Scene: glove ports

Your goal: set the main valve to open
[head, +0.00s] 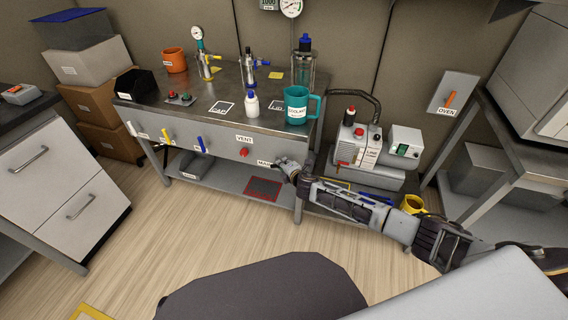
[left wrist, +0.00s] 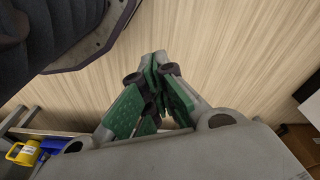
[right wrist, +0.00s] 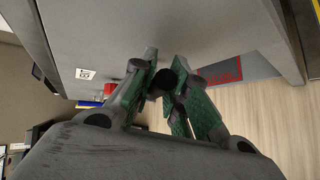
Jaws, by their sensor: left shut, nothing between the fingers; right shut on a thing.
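The main valve sits on the front panel of the steel bench (head: 215,146), beside the MAIN label (head: 263,163). My right gripper (head: 281,164) is at that spot, reaching in from the right, and covers the valve handle in the head view. In the right wrist view its green-padded fingers (right wrist: 163,80) are closed around a small dark piece at the panel. How the handle is turned cannot be told. My left gripper (left wrist: 158,62) is shut and empty above the wooden floor, away from the bench. It is not visible in the head view.
A red vent knob (head: 244,152) is just left of the MAIN label. Blue (head: 201,144), yellow and white levers are further left. A teal coolant mug (head: 297,104) stands on the bench above. A pump (head: 357,150) is to the right.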

